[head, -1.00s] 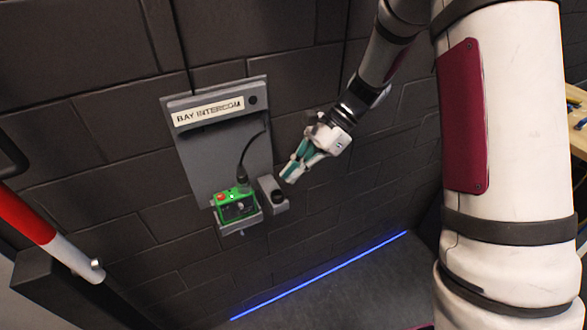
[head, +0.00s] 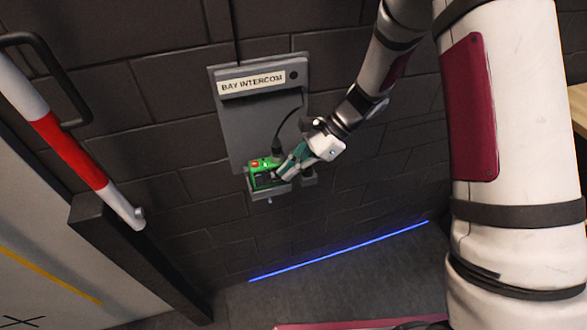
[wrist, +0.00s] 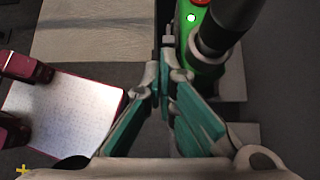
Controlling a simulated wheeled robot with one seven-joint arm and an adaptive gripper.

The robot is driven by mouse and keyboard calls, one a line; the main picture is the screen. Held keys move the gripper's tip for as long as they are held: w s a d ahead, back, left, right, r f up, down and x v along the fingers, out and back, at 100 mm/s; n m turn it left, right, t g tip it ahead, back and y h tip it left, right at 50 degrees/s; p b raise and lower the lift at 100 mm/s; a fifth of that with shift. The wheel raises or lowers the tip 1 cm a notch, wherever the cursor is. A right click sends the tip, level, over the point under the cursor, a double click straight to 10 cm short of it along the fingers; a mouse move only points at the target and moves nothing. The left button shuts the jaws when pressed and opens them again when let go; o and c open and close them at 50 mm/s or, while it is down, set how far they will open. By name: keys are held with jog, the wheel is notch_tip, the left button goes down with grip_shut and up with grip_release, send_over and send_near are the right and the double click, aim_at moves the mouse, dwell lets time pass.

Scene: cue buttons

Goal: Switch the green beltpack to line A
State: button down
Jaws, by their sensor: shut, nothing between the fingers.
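The green beltpack (head: 259,172) sits in a grey holder on the wall plate, with a red button and a lit white spot on its top. A black cable plugs into it. In the wrist view the beltpack (wrist: 205,62) is at the upper right, partly covered by the dark plug (wrist: 225,25). My gripper (head: 283,172) is shut and empty, its teal fingertips at the right side of the beltpack. In the wrist view my fingertips (wrist: 164,75) are together just left of the beltpack's near part. I cannot tell whether they touch it. The line switch and its setting are not readable.
The grey wall plate labelled BAY INTERCOM (head: 252,84) carries the holder. A red and white bar (head: 70,150) is at the left.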

aim_at(272, 174)
jog(key=shift+s+a, duration=0.2)
jog(key=shift+a, duration=0.4)
jog(key=shift+s+a, duration=0.15)
jog(key=shift+a, duration=0.45)
